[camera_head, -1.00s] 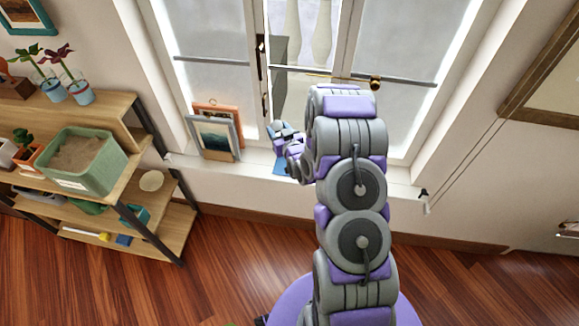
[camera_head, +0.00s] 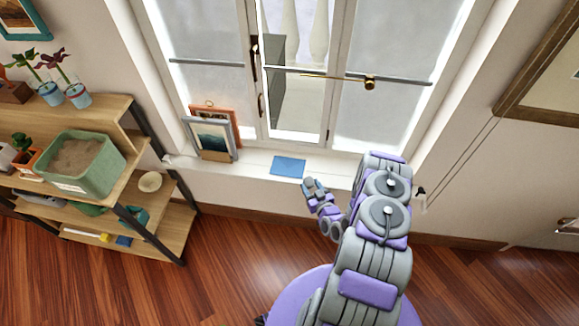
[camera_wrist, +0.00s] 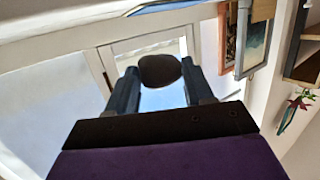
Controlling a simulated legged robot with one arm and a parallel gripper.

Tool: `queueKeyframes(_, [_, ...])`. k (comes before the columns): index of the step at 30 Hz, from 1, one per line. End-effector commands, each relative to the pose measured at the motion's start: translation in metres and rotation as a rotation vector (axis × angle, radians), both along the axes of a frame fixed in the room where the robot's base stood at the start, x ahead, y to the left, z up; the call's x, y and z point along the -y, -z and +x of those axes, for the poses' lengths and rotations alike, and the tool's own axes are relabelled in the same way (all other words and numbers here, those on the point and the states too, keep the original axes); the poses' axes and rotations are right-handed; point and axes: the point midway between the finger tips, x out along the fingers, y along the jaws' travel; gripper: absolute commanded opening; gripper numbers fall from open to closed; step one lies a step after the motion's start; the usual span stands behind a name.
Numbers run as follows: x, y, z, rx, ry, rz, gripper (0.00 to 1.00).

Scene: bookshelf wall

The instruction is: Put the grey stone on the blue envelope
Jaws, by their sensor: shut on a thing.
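The blue envelope (camera_head: 288,167) lies flat on the white windowsill, right of the picture frames. In the wrist view, a blue strip at the top edge looks like the envelope (camera_wrist: 165,6). My gripper (camera_head: 310,184) is just in front of the sill, below and slightly right of the envelope in the head view. In the wrist view, my gripper (camera_wrist: 158,80) is shut on a dark rounded stone (camera_wrist: 160,70), held between the fingertips. The stone looks nearly black against the bright window. The stone is apart from the envelope.
Two picture frames (camera_head: 212,138) lean at the left end of the sill (camera_head: 245,162). A wooden shelf (camera_head: 150,215) with a green planter (camera_head: 80,163) and pots stands at left. The sill right of the envelope is bare. The window (camera_head: 300,75) rises behind.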

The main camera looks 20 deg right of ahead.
Motion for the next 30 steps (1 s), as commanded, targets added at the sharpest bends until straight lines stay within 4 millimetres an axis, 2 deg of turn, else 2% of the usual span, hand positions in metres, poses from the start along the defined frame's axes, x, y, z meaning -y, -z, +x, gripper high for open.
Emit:
queueKeyframes(2, [-0.003, 0.002, 0.002, 0.001, -0.002, -0.003, 0.17])
queueKeyframes(5, [-0.006, 0.004, 0.016, 0.002, -0.005, -0.005, 0.17])
queueKeyframes(18, [-0.011, 0.015, 0.12, 0.005, -0.004, 0.0, 0.17])
queueKeyframes(21, [-0.013, 0.016, 0.138, 0.004, -0.002, 0.001, 0.17])
queueKeyframes(25, [-0.014, 0.016, 0.153, 0.004, 0.0, 0.001, 0.17])
queueKeyframes(30, [-0.014, 0.022, 0.157, 0.002, 0.002, 0.001, 0.17])
